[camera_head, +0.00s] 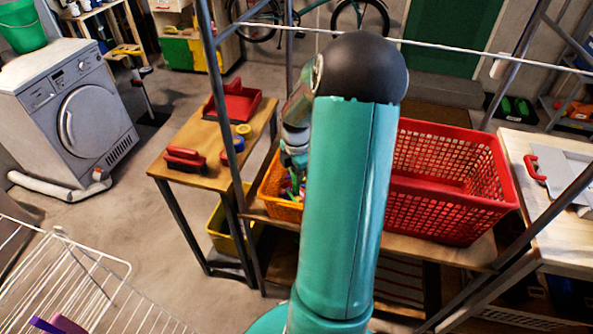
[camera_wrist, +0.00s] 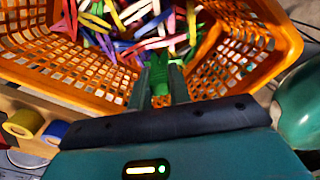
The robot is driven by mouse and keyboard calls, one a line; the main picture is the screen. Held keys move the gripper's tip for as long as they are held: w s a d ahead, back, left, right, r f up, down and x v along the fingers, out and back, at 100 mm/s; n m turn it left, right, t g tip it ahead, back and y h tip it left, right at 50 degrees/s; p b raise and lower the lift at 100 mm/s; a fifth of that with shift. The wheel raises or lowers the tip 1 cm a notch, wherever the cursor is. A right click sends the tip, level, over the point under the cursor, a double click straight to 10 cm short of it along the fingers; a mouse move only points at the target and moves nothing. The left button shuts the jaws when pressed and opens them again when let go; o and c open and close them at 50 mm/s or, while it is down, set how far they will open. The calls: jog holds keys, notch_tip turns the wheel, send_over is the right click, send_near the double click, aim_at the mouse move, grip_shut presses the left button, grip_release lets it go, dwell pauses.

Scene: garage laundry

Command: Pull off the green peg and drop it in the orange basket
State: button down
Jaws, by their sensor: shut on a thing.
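The green peg (camera_wrist: 159,76) is between the fingers of my gripper (camera_wrist: 162,82) in the wrist view. My gripper is shut on it and points down over the orange basket (camera_wrist: 232,60). The basket holds many loose pegs in several colours, among them red, green, blue, yellow and white. In the head view the orange basket (camera_head: 272,187) stands on a wooden shelf, partly hidden behind my teal arm. The gripper's fingers and the held peg cannot be made out clearly in the head view.
A red basket (camera_head: 450,212) stands right of my arm. A small table (camera_head: 190,150) at left bears a brush (camera_head: 185,160), a red dustpan (camera_head: 235,103) and tape rolls. A metal frame (camera_head: 222,100) and a clothesline (camera_head: 450,48) surround the work area. A wire rack (camera_head: 75,270) stands front left.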

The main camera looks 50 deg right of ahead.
jog(key=c, duration=1.2)
grip_release()
jog(key=shift+c, duration=0.2)
notch_tip(320, 180, up, 14)
jog(key=shift+w+f, duration=0.1)
